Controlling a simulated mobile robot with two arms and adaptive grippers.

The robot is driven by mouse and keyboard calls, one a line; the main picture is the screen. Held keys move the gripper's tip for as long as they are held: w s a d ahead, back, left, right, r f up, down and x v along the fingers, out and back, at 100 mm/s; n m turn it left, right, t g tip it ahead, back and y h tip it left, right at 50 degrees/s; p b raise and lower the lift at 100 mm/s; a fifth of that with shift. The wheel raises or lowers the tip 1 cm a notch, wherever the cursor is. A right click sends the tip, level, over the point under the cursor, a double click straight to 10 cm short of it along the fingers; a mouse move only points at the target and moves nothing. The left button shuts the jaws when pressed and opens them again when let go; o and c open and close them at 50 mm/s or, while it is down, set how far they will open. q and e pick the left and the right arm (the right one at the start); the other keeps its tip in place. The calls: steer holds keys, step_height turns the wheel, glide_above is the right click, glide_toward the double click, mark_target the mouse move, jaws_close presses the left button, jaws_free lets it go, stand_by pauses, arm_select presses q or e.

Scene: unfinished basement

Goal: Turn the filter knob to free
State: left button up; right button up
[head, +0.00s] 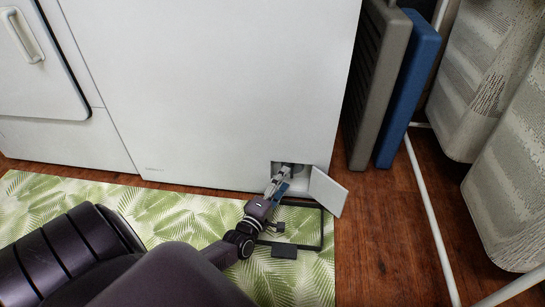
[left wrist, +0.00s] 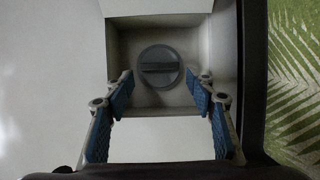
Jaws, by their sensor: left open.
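The filter knob (left wrist: 160,68) is a round dark grey disc with a raised bar across it. It sits at the back of a small square recess (left wrist: 194,30) low in the white machine (head: 215,90). The bar lies about level in the left wrist view. My left gripper (head: 277,182) reaches to the recess opening in the head view. In the left wrist view its blue-padded fingers (left wrist: 163,95) are apart, one on each side below the knob, with nothing between them. I cannot tell whether they touch the knob. My right gripper is not in view.
The small hatch door (head: 328,191) stands open to the right of the recess. A green leaf-patterned mat (head: 180,215) covers the floor in front. Grey and blue folded panels (head: 408,90) lean at the right. A white rack (head: 432,220) holds hanging cloth.

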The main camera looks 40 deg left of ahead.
arm_select(q)
steer(key=s+d, duration=0.1)
steer(key=s, duration=0.8)
steer(key=shift+s+d, duration=0.25)
